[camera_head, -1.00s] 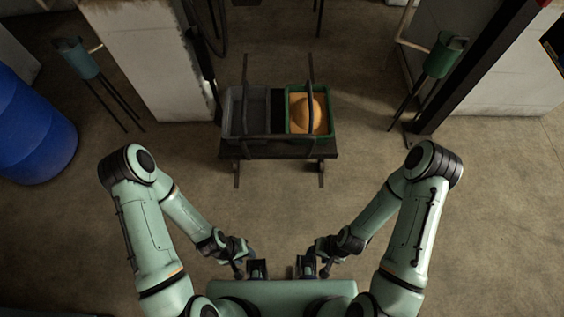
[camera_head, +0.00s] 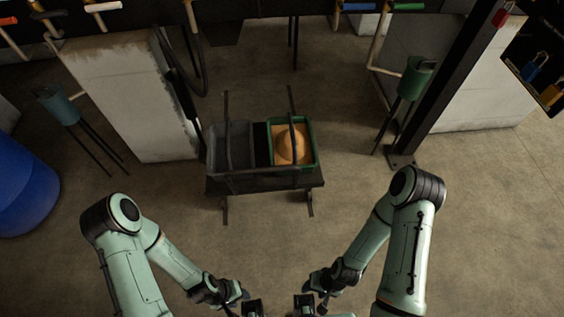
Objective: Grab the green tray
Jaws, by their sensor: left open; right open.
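The green tray (camera_head: 315,154) sits on the right half of a dark low stand (camera_head: 264,180), with an orange-tan rounded thing (camera_head: 290,145) inside it. A dark bar crosses over the tray. My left gripper (camera_head: 252,308) and my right gripper (camera_head: 304,305) are at the bottom of the head view, both open. Both are well short of the stand and apart from the tray. Their lower parts are cut off by the picture's edge.
A grey tray (camera_head: 230,150) sits left of the green one on the same stand. A blue barrel (camera_head: 24,190) stands at the left. A white block (camera_head: 130,95) and a dark post (camera_head: 440,90) flank the stand behind. The floor before the stand is clear.

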